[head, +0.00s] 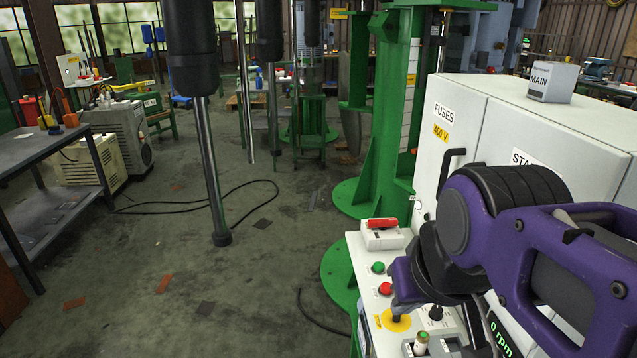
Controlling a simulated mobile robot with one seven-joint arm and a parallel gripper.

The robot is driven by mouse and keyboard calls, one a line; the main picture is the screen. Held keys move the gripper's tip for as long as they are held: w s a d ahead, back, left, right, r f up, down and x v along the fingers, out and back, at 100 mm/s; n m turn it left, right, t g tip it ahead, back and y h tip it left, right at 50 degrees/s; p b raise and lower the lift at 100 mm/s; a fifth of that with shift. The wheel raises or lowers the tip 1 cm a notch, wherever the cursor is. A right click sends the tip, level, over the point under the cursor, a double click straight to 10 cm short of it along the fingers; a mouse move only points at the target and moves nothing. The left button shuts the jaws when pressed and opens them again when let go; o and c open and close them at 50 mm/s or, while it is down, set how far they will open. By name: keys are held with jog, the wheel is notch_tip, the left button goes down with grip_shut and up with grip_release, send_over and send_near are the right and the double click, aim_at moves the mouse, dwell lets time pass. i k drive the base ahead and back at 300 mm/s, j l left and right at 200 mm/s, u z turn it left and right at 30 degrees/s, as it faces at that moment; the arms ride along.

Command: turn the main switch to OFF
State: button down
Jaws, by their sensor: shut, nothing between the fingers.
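A small white box labelled MAIN (551,82) sits on top of the white cabinet (490,105). A tiny dark part shows on its top, too small to tell its position; no OFF marking is readable. A white box with a red bar-like handle (382,224) stands at the far left corner of the control panel. My gripper (398,310) is low over the panel, tip down at the yellow disc (399,322). It is shut and empty, well below and left of the MAIN box. Whether it touches the disc cannot be told.
The panel carries a green button (378,267), a red button (385,289), a black knob (435,313) and a green-topped switch (422,338). A cabinet handle (447,170) sticks out near my arm. My arm hides part of the cabinet front. A green column (392,110) stands behind.

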aim_at(382, 224)
jog(key=k, duration=1.1)
jog(key=k+z, duration=0.15)
jog(key=z, duration=1.4)
jog(key=j+z, duration=0.15)
jog(key=z, duration=0.2)
jog(key=j+z, duration=0.1)
jog(key=z, duration=0.25)
jog(key=j, duration=1.75)
jog(key=i+j, duration=0.1)
jog(key=j, duration=1.6)
